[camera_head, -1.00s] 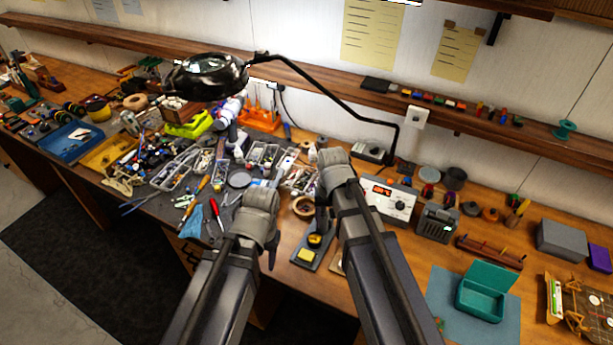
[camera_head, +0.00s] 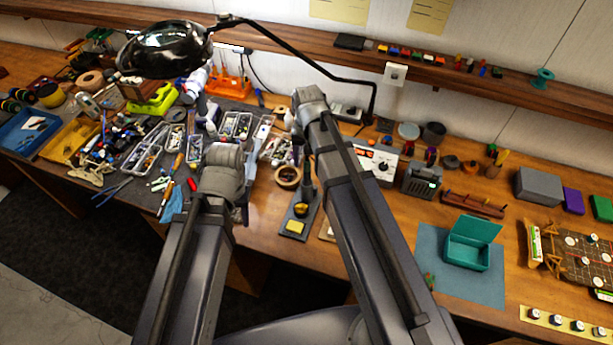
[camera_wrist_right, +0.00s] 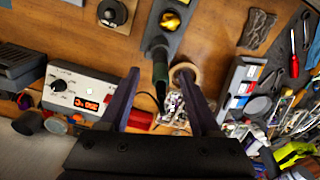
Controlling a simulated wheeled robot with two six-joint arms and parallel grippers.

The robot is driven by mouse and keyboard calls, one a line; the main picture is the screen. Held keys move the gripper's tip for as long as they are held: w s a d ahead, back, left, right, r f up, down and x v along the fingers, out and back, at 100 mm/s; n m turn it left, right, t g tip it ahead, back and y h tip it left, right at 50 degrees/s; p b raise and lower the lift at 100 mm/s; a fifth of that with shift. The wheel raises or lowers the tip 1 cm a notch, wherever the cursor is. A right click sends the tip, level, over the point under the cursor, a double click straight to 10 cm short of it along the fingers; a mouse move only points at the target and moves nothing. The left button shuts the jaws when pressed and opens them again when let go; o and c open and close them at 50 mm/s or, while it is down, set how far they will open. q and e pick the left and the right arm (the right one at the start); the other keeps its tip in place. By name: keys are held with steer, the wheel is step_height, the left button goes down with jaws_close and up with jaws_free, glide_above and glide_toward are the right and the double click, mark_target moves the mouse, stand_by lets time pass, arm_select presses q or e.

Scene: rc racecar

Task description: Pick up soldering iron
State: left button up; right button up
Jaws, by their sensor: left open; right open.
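The soldering iron (camera_wrist_right: 160,86) shows in the right wrist view, its dark green handle coming out of a grey holder (camera_wrist_right: 157,46) on the stand. My right gripper (camera_wrist_right: 157,75) is open, with its fingers spread on either side of the iron; I cannot tell whether they touch it. My left gripper (camera_head: 240,205) is open and empty over the front edge of the bench, left of the stand.
The soldering station (camera_head: 378,165) stands right of my right arm. A tape roll (camera_head: 288,176) lies beside the stand. A magnifier lamp (camera_head: 165,48) reaches over the back. Small parts bins (camera_head: 237,126) and tools crowd the left. A teal box (camera_head: 466,255) sits at right.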

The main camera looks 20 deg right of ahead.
mark_target(307, 170)
step_height(307, 170, down, 5)
steer(key=b, duration=0.5)
steer(key=shift+w+f, duration=0.15)
steer(key=shift+f, duration=0.05)
steer(key=shift+r, duration=0.1)
jaws_close()
